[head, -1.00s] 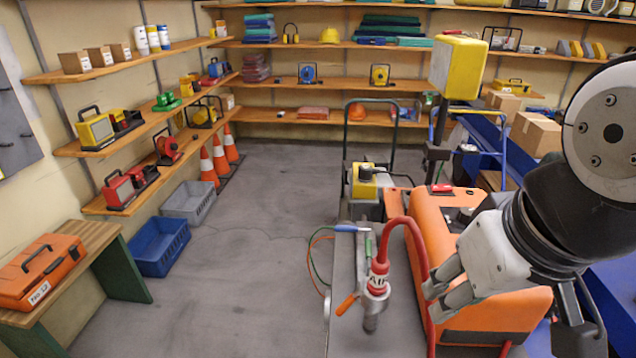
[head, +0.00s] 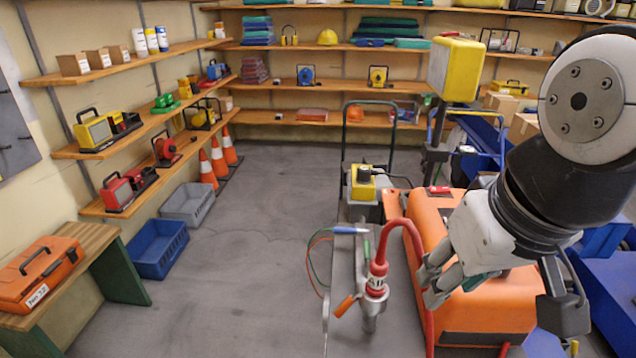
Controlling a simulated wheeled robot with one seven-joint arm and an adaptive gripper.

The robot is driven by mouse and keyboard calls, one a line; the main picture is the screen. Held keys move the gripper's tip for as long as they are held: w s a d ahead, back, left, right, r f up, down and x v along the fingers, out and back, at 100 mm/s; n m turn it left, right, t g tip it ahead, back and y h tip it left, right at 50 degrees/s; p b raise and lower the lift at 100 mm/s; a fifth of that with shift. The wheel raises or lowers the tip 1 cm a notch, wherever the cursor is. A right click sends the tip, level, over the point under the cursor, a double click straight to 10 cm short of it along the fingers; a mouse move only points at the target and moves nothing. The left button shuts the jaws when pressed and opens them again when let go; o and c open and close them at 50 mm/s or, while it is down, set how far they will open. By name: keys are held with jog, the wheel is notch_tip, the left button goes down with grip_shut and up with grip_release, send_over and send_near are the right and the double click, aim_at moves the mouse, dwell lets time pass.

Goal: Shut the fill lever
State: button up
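The orange lever (head: 346,306) sticks out to the lower left from a metal fitting (head: 371,310) at the end of a red hose (head: 392,224). I take this to be the fill lever. The fitting stands over a grey bench top, below a red collar with a white label. My gripper (head: 431,284) is right of the fitting and lever, apart from both. Its two fingertips show a gap with nothing clearly held between them. The fingers overlap the right-hand run of the red hose in the picture; I cannot tell whether they touch it.
An orange machine (head: 490,310) stands behind and under my gripper. A yellow-topped unit (head: 364,185) and a yellow box on a post (head: 456,68) are farther back. Thin green and red lines loop left of the bench. The grey floor (head: 250,260) to the left is clear.

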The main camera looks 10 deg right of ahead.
jog(key=w+m+g, duration=0.1)
jog(key=w+g, duration=0.1)
jog(key=w, duration=1.1)
jog(key=m+g+y, duration=0.1)
jog(key=g+y, duration=0.1)
send_near(368, 249)
jog(key=f, duration=0.2)
jog(key=a+f, duration=0.1)
jog(key=f, duration=0.5)
jog(key=shift+a+f+p, duration=0.1)
jog(key=shift+a+p, duration=0.05)
jog(key=shift+p, duration=0.2)
grip_shut()
